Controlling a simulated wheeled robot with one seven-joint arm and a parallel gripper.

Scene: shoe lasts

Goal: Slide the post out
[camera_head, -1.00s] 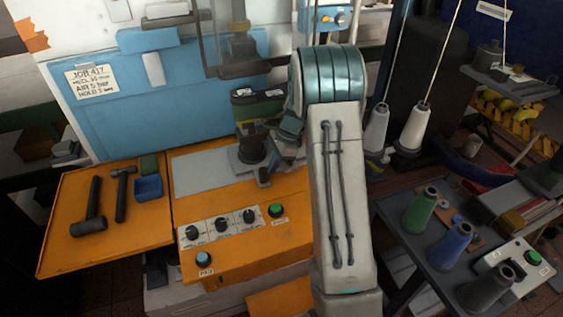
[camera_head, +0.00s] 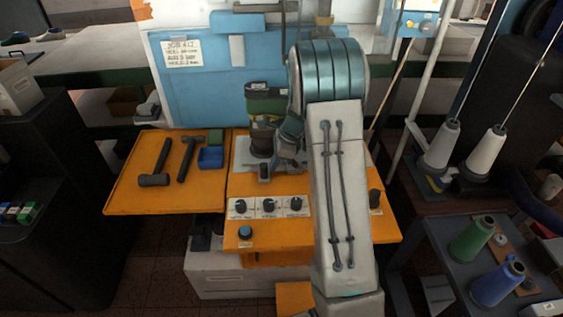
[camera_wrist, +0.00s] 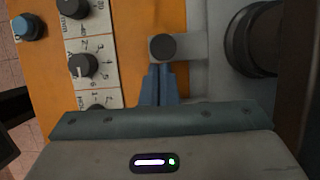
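The post (camera_head: 262,137) is a dark upright cylinder on a round grey base, on the grey plate (camera_head: 241,151) of the orange machine. A green piece with pale patches shows above it. In the wrist view the post (camera_wrist: 255,40) shows partly at the right. In front of it stands a short handle (camera_head: 264,172) with a round dark head; it also shows in the wrist view (camera_wrist: 162,47). My gripper (camera_wrist: 160,72) has its blue fingers close together at the handle and appears shut on it. The finger contact is partly hidden.
Several dark knobs (camera_head: 268,205) and a blue button (camera_head: 245,231) line the machine's front. Two hammers (camera_head: 184,160) and a blue tray (camera_head: 211,157) lie on the orange shelf at left. Thread cones (camera_head: 472,240) stand on the right-hand table. A blue panel (camera_head: 220,88) rises behind.

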